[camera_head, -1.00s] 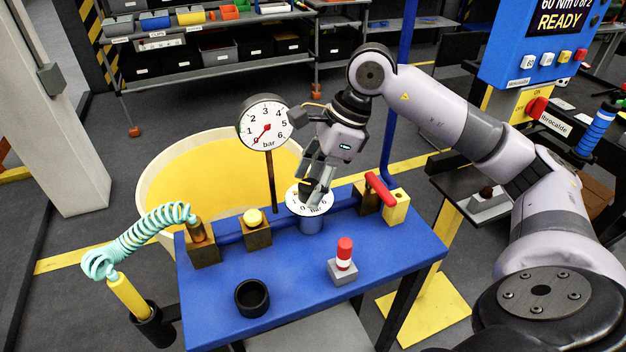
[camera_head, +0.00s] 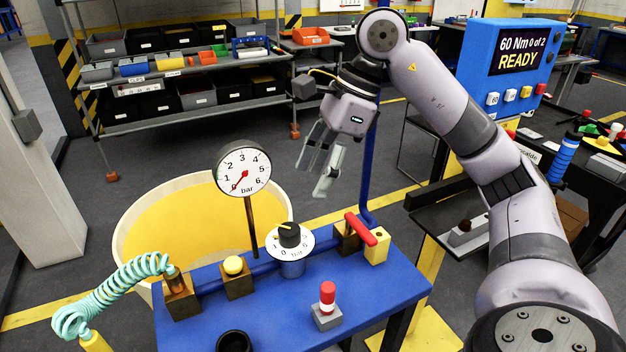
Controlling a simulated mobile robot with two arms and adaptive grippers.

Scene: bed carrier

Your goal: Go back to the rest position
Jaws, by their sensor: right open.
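My right gripper (camera_head: 322,172) is raised above and behind the blue bench (camera_head: 270,315). Its fingers are apart and hold nothing. It hangs up and to the right of the black regulator knob (camera_head: 289,235), with a clear gap between them. The knob sits on a white numbered dial (camera_head: 272,244). The round pressure gauge (camera_head: 242,168) stands left of the gripper, its red needle near 0. My left gripper is not in view.
The bench carries a red-handled valve (camera_head: 361,229), a yellow button (camera_head: 233,265) and a red-and-white lamp (camera_head: 327,299). A coiled teal hose (camera_head: 110,290) hangs at left. A yellow round tub (camera_head: 180,230) stands behind. A blue READY display (camera_head: 519,55) stands at right.

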